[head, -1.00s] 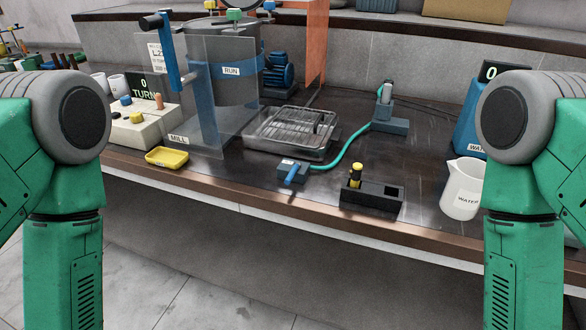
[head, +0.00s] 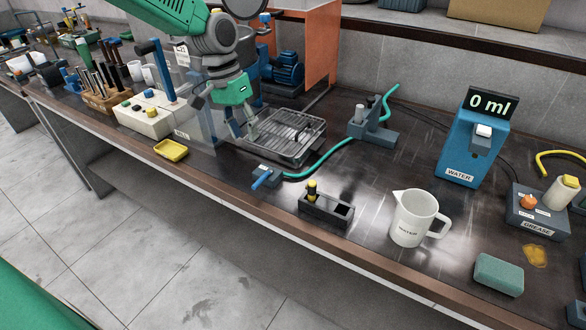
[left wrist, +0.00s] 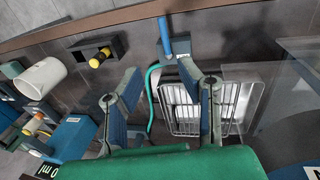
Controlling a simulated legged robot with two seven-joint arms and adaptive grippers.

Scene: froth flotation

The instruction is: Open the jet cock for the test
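The jet cock is a small grey block (head: 267,174) with a blue lever (head: 262,180), near the front edge of the bench. A teal hose (head: 330,155) runs from it to a grey stand (head: 372,128). In the left wrist view the blue lever (left wrist: 165,38) lies just beyond the fingertips, pointing toward the bench edge. My left gripper (head: 244,132) is over the left side of the wire-rack tray (head: 275,150), above and behind the cock. The left wrist view shows its fingers (left wrist: 160,72) spread, with nothing between them. My right gripper is out of view.
A clear panel and the mill stand left of my gripper. A yellow dish (head: 171,150) is left of the cock, a black holder (head: 326,213) with a yellow-topped item right of it. Farther right are a white jug (head: 412,218) and a blue water dispenser (head: 460,150).

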